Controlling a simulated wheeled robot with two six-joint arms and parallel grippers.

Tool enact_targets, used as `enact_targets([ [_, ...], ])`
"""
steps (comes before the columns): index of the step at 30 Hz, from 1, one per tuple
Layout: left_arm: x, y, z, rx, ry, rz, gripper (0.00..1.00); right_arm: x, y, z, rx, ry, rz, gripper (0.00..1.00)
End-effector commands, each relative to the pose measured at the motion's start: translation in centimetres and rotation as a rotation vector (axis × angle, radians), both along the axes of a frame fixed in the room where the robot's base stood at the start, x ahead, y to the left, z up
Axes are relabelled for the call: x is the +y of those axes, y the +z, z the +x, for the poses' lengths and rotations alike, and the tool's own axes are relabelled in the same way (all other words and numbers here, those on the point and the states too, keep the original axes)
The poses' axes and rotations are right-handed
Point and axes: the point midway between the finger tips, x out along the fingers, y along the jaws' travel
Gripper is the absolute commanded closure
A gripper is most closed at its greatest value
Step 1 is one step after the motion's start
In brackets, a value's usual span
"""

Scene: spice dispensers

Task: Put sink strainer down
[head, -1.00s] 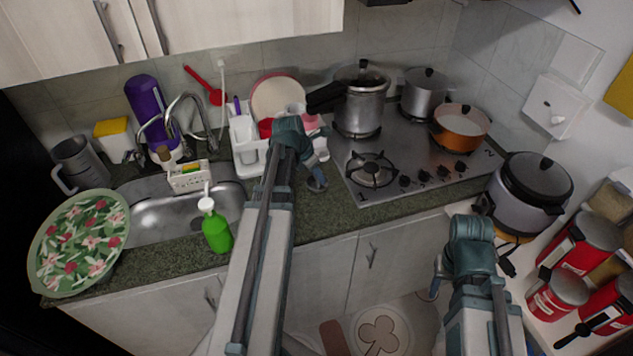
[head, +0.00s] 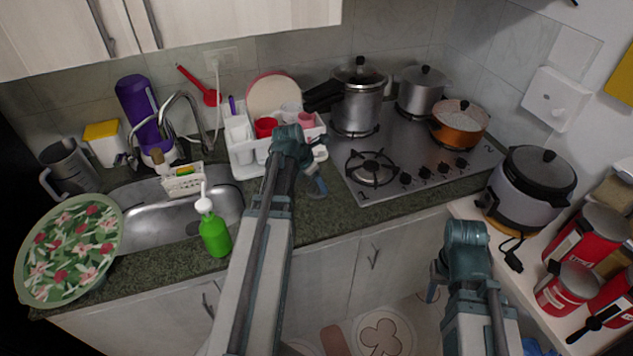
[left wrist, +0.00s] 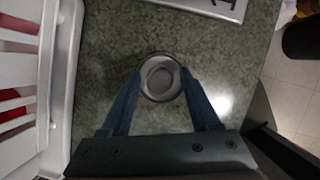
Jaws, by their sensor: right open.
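The sink strainer (left wrist: 161,78) is a small round grey cup in the left wrist view, over the dark green counter. My left gripper (left wrist: 161,75) has a fingertip against each side of it. In the head view my left gripper (head: 316,188) is low over the counter between the dish rack and the stove; the strainer is hard to make out there. I cannot tell whether the strainer touches the counter. My right gripper (head: 434,288) is open and empty, low in front of the cabinets and partly hidden by my arm.
The white dish rack (head: 243,160) is left of my left gripper, and the gas stove (head: 420,165) is to its right. The sink (head: 150,222), a green soap bottle (head: 214,236) and a floral tray (head: 68,250) are farther left. Bare counter (head: 325,220) lies in front of the gripper.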

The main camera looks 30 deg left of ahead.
Motion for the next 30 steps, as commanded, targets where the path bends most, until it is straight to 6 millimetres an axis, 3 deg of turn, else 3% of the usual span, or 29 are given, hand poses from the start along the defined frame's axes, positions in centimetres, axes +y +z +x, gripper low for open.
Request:
enact_targets([
  [8, 0.0, 0.2, 0.0, 0.000, 0.000, 0.000, 0.38, 0.0, 0.2, 0.0, 0.000, 0.000, 0.000, 0.50],
  [14, 0.1, 1.4, -0.3, 0.000, 0.001, 0.000, 0.38, 0.0, 1.4, 0.0, 0.000, 0.000, 0.000, 0.50],
  [30, 1.3, 9.2, -3.2, 0.000, 0.002, 0.000, 0.38, 0.0, 9.2, 0.0, 0.000, 0.002, 0.000, 0.50],
])
